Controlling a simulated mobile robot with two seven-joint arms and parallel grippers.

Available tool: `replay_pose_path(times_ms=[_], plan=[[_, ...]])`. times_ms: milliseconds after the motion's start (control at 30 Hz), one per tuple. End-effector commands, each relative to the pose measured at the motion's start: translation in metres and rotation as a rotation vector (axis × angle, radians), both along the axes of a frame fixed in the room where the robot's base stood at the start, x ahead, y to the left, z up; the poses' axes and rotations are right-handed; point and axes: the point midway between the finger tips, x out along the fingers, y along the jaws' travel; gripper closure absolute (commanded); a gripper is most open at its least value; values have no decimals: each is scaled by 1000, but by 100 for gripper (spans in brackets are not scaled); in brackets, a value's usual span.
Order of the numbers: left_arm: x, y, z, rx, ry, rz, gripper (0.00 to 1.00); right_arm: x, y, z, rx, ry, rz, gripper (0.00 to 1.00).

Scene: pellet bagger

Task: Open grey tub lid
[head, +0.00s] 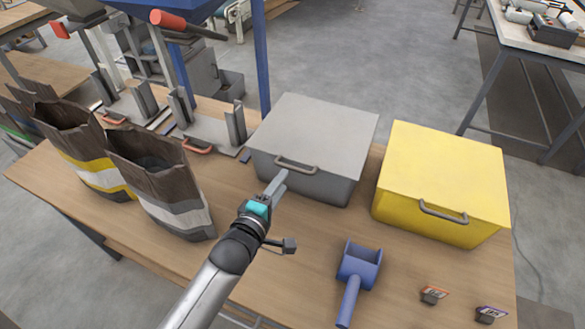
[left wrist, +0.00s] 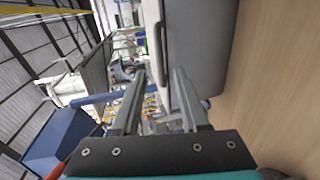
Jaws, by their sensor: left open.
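The grey tub (head: 310,180) stands on the wooden table with its flat grey lid (head: 318,128) on it. The lid has a bar handle (head: 296,165) on its front edge. My left gripper (head: 280,178) is just in front of the handle, fingers pointing at it. In the left wrist view the left gripper (left wrist: 160,75) is open, its two fingers apart and empty. The handle (left wrist: 159,45) shows beyond the fingertips, lined up with the gap between them. Whether the fingers touch it I cannot tell. My right gripper is not in view.
A yellow tub (head: 440,180) stands right of the grey one. A blue scoop (head: 357,275) and two small tags (head: 433,295) lie in front. Open brown bags (head: 160,180) stand at the left, near clamp-like metal stands (head: 205,125).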

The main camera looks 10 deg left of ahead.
Motion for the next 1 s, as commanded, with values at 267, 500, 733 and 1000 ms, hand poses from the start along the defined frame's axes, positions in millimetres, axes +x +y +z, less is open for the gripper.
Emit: replay_pose_path(times_ms=[267,500,733,1000], plan=[[44,-9,-10,0,-1,0,56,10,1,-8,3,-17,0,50],[66,-13,-15,-1,0,-1,56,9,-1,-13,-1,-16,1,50],[72,-15,-16,-1,0,-1,56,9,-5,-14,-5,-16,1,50],[71,-14,-15,-1,0,-1,66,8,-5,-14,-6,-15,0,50]])
